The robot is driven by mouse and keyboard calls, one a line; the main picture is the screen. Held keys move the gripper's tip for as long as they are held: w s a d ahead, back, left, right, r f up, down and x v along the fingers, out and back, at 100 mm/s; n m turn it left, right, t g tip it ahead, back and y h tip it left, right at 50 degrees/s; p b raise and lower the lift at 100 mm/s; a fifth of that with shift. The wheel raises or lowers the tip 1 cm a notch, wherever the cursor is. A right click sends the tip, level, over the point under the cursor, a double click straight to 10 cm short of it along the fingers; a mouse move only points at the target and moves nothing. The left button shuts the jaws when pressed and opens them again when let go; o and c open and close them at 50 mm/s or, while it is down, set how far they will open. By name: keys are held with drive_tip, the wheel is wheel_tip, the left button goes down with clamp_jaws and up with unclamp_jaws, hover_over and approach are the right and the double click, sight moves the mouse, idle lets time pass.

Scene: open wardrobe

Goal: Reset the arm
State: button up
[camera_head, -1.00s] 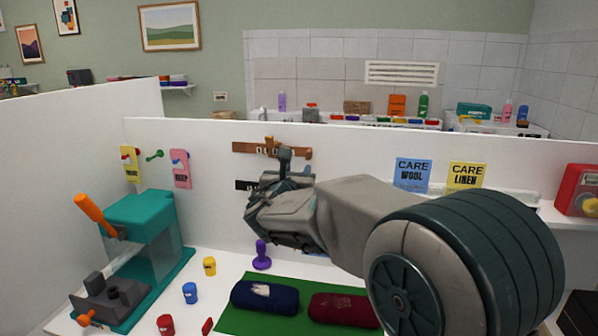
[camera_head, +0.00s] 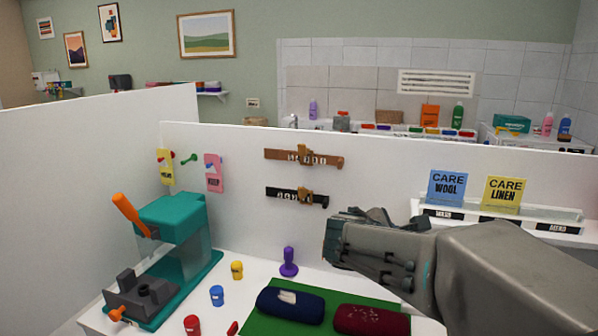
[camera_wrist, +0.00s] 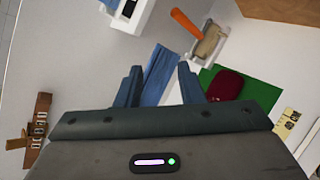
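My gripper (camera_head: 340,232) is in the air in front of the white back panel, at the right half of the head view, above the worktop. In the wrist view its two fingers (camera_wrist: 160,78) stand apart. A blue cloth-like patch (camera_wrist: 162,72) shows behind the gap between them; I see nothing clearly held. In the head view the fingertips are hard to make out.
A green mat (camera_head: 262,323) with a navy bundle (camera_head: 290,305) and a dark red bundle (camera_head: 372,320) lies below. A teal press (camera_head: 170,222) with an orange lever stands left.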

drive_tip(key=s+a+f+m+g+y, duration=0.1)
drive_tip(key=s+f+m+g+y, duration=0.1)
drive_tip(key=s+f+m, duration=0.2)
drive_tip(key=s+a+f+m+g+y, duration=0.2)
drive_tip(key=s+f+m+y, duration=0.1)
drive_tip(key=s+m, duration=0.5)
drive_tip(key=s+a+f+m+g+y, duration=0.1)
drive_tip(key=s+f+m, duration=0.4)
drive_tip(key=s, duration=0.5)
drive_tip(key=shift+a+m+g+y, duration=0.35)
drive_tip(key=shift+m+g+y, duration=0.3)
drive_tip(key=shift+y, duration=0.55)
